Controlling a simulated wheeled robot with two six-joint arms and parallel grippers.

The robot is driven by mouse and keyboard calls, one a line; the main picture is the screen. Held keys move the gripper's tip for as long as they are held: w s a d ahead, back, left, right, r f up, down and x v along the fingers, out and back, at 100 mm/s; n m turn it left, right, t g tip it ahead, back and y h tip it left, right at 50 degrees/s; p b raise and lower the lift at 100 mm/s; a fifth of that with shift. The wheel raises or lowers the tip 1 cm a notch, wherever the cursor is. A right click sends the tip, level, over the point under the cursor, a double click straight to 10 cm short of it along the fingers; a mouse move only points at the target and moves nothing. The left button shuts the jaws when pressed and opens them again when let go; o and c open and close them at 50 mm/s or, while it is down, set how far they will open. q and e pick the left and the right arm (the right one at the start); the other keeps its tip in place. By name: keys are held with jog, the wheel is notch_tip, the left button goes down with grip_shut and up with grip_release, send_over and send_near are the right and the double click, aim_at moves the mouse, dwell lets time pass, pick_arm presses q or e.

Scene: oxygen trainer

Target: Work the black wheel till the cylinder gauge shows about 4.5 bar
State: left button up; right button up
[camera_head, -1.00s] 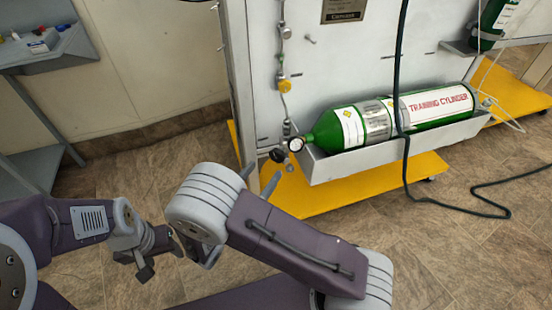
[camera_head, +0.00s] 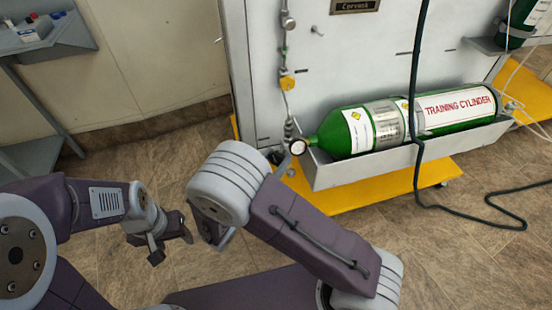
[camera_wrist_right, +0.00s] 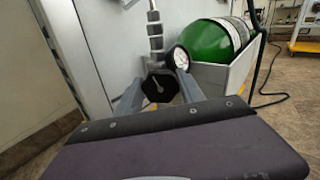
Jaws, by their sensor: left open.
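The black wheel (camera_wrist_right: 159,87) is seen in the right wrist view, below the metal fittings at the cylinder's neck end. In the head view it is mostly hidden behind my right arm. My right gripper (camera_wrist_right: 159,84) is open, with one finger on each side of the wheel; I cannot tell whether they touch it. The round white-faced gauge (camera_head: 298,147) sits beside the cylinder neck, and also shows in the right wrist view (camera_wrist_right: 179,58). Its reading is too small to tell. The green training cylinder (camera_head: 350,133) lies in its tray. My left gripper (camera_head: 172,240) is open and empty, away to the left.
The grey tray wall (camera_head: 370,166) and white panel (camera_head: 350,65) stand close to the wheel. A dark hose (camera_head: 416,90) hangs in front of the cylinder. A yellow base (camera_head: 375,193) lies below. A grey shelf with small items (camera_head: 45,35) is at the upper left.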

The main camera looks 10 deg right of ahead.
jog(key=shift+r+m+p, duration=0.15)
jog(key=shift+m+p, duration=0.35)
jog(key=shift+m, duration=0.3)
jog(key=m, duration=0.2)
jog(key=shift+f+m, duration=0.2)
jog(key=shift+m, duration=0.2)
jog(key=o, duration=1.4)
jog(key=shift+c, duration=0.2)
jog(key=shift+s+p, duration=0.1)
jog(key=shift+p, duration=0.2)
